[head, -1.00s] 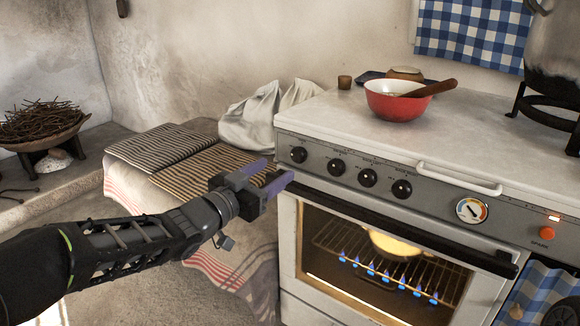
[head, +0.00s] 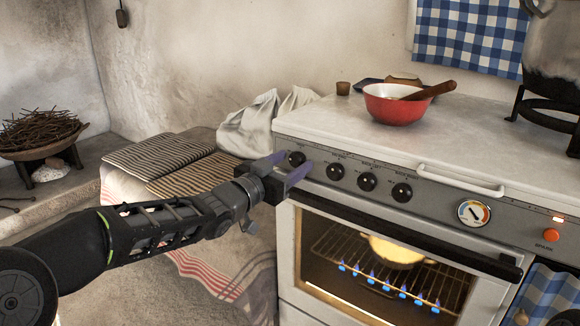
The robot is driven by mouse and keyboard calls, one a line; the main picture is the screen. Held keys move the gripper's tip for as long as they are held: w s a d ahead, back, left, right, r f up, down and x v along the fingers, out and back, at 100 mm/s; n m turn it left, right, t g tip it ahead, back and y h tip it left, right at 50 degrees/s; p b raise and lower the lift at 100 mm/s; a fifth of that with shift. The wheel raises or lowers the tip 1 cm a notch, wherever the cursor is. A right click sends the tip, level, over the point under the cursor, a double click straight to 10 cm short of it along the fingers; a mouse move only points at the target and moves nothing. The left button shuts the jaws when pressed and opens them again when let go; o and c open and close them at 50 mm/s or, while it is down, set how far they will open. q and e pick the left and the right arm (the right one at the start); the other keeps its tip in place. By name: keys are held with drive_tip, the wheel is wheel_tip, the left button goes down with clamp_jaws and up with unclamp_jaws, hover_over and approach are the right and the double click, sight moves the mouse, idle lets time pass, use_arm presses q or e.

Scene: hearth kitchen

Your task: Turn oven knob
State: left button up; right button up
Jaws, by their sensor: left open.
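The oven (head: 450,195) stands at the right with a grey control panel. Several black knobs sit in a row on the panel, the leftmost knob (head: 296,159) at its left end and another knob (head: 336,171) beside it. My left gripper (head: 288,165) is open, its purple fingers at the leftmost knob, one at its upper left and one below right. I cannot tell whether they touch it. Blue flames (head: 388,286) burn inside the oven behind the glass door. My right gripper is out of view.
A black door handle bar (head: 400,231) runs below the knobs, and a white rail (head: 459,180) sticks out above them. A red bowl (head: 394,107) with a wooden spoon stands on the stovetop. Striped cloths (head: 158,155) lie on the ledge at the left.

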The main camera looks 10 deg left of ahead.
use_arm(q)
drive_tip(key=shift+c, duration=0.3)
clamp_jaws()
idle(0.3)
